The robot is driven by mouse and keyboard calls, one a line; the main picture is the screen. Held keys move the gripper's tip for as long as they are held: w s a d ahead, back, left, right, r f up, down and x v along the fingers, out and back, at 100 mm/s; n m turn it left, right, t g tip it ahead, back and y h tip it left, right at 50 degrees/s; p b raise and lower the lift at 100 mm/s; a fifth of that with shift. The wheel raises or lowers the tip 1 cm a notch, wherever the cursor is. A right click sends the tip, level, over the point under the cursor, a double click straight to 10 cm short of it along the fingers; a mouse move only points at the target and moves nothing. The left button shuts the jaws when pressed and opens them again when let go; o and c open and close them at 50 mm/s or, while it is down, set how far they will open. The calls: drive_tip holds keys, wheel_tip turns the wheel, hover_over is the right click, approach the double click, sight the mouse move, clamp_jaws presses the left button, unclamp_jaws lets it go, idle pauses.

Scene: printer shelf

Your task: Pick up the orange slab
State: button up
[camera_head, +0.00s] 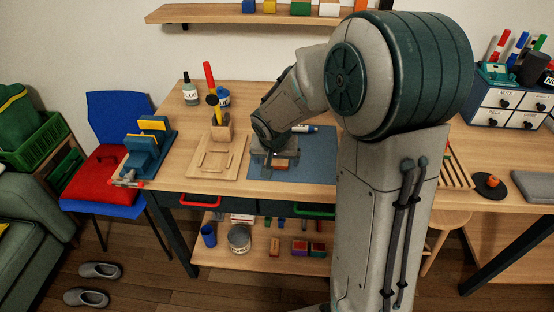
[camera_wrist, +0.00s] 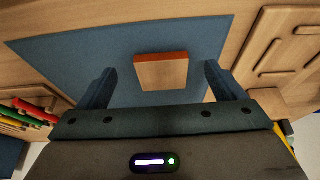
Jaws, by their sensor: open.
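The orange slab (camera_wrist: 161,73) is a small flat block with a pale wood-brown face and an orange edge. It lies on the blue mat (camera_wrist: 60,55), and in the wrist view it appears between the two open fingers of my gripper (camera_wrist: 159,68), with space on both sides. In the head view my gripper (camera_head: 275,155) is low over the mat, and a small part of the slab (camera_head: 281,167) shows just below it. The rest of the slab is hidden by the gripper there. I cannot tell the exact height of the fingers above the mat.
A wooden board with raised strips (camera_head: 215,165) lies left of the mat. A holder with tools (camera_head: 221,125), a glue bottle (camera_head: 190,92) and a blue vise (camera_head: 150,145) stand farther left. A marker (camera_head: 304,129) lies behind my gripper. The mat right of it looks clear.

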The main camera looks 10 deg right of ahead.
sight(279, 164)
drive_tip(key=shift+x, duration=1.4)
drive_tip(key=shift+c, duration=0.3)
drive_tip(key=c, duration=1)
drive_tip(key=shift+r, duration=0.1)
